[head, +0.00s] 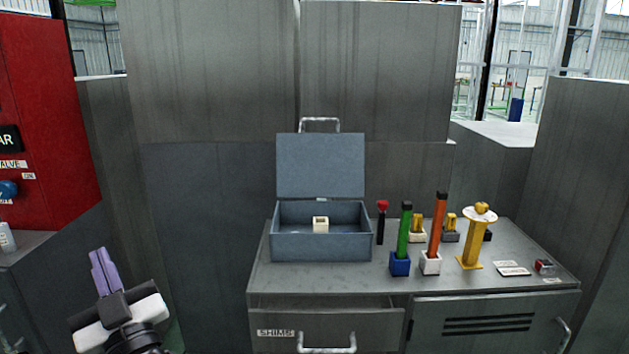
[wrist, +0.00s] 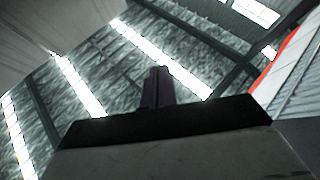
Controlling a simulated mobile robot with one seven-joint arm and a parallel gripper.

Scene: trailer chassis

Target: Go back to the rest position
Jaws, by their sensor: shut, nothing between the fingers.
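My gripper (head: 104,270) is at the lower left in the head view, its purple fingers pointing up. The fingers are together with nothing between them. It is well left of the metal workbench (head: 435,280) and touches nothing that I can see. In the wrist view the closed fingers (wrist: 158,88) stand against the roof and its bright light strips.
On the bench are an open grey-blue box (head: 320,245) holding a small cream block (head: 320,225), a green-handled tool (head: 404,230), an orange one (head: 437,225) and a yellow stand (head: 470,240). The drawer marked SHIMS (head: 320,330) is below. A red cabinet (head: 45,130) stands left.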

